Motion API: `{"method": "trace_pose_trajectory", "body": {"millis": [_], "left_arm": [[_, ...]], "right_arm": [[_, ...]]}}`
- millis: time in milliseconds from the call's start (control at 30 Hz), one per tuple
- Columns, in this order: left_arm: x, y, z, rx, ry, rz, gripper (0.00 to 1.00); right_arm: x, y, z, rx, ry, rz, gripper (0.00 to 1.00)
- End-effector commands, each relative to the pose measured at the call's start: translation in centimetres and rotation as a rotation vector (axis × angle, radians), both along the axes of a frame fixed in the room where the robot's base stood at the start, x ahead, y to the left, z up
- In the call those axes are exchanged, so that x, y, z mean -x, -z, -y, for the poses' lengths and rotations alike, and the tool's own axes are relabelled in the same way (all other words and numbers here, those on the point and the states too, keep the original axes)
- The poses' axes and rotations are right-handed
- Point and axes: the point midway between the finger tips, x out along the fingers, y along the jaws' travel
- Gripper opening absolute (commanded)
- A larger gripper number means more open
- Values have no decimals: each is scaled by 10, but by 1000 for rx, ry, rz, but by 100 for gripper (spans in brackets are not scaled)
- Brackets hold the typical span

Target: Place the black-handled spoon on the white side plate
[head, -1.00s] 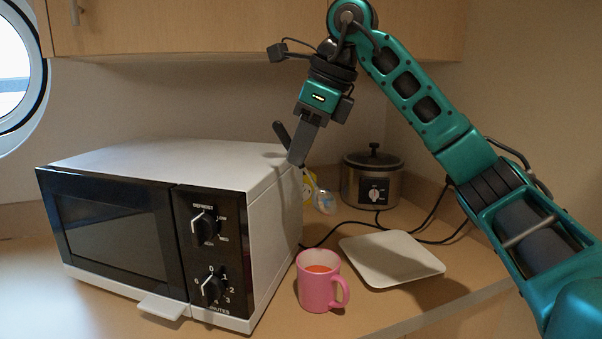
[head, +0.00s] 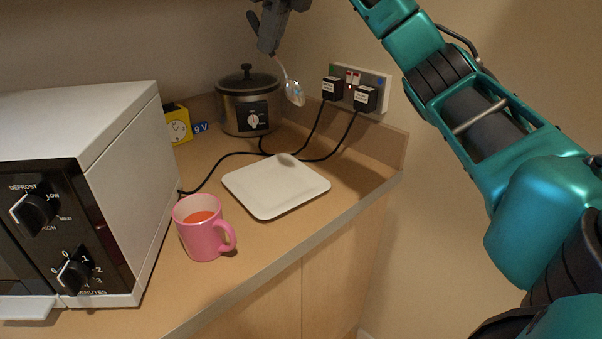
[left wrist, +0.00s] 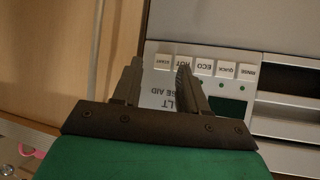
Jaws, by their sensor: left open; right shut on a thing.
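The spoon (head: 293,88) hangs in the air in the head view, its shiny bowl pointing down. My right gripper (head: 268,42) is shut on the spoon near the top edge of the view; the gripper covers much of the handle. The white side plate (head: 275,187) is square and lies empty on the counter, below and in front of the spoon. My left gripper (left wrist: 157,82) shows in the left wrist view with its fingers apart and nothing between them, in front of a panel of labelled buttons. It is not in the head view.
A pink mug (head: 204,232) with red liquid stands left of the plate, near the counter's front edge. A white microwave (head: 75,150) is at the left.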

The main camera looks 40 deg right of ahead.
Motion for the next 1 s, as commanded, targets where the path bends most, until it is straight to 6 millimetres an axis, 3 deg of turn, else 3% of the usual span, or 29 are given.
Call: {"method": "trace_pose_trajectory", "body": {"millis": [167, 633, 1000], "left_arm": [[4, 7, -1, 0, -1, -9, 43], [8, 32, -3, -4, -5, -21, 43], [6, 33, 0, 2, 0, -21, 43]], "right_arm": [[-2, 18, 2, 0, 13, -3, 0], [-1, 139, 2, 0, 13, -5, 0], [-1, 175, 1, 0, 12, -3, 0]]}}
